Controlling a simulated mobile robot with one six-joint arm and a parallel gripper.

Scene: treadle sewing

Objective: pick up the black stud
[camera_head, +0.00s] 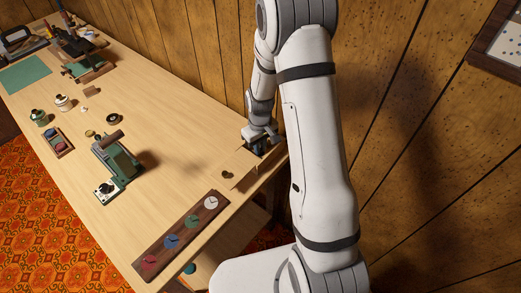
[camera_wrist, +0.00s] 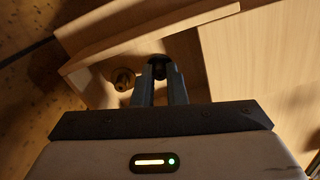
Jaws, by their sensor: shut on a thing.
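My gripper (camera_wrist: 160,76) points down into a shallow light-wood tray (camera_wrist: 92,75) in the wrist view. Its two fingers are close together, shut on the small dark black stud (camera_wrist: 157,62) between their tips. The stud is partly hidden by the fingers, and I cannot tell whether it still touches the tray. In the head view my gripper (camera_head: 260,146) is at the right end of the table, close to the wood-panelled wall, and the stud cannot be made out.
A brass-coloured round piece (camera_wrist: 122,78) lies in the tray just left of my fingers. The tray's raised wall runs close by. A rack of coloured discs (camera_head: 180,237) lies at the table's front edge. A green machine (camera_head: 118,164) stands left of my gripper, with bare tabletop between.

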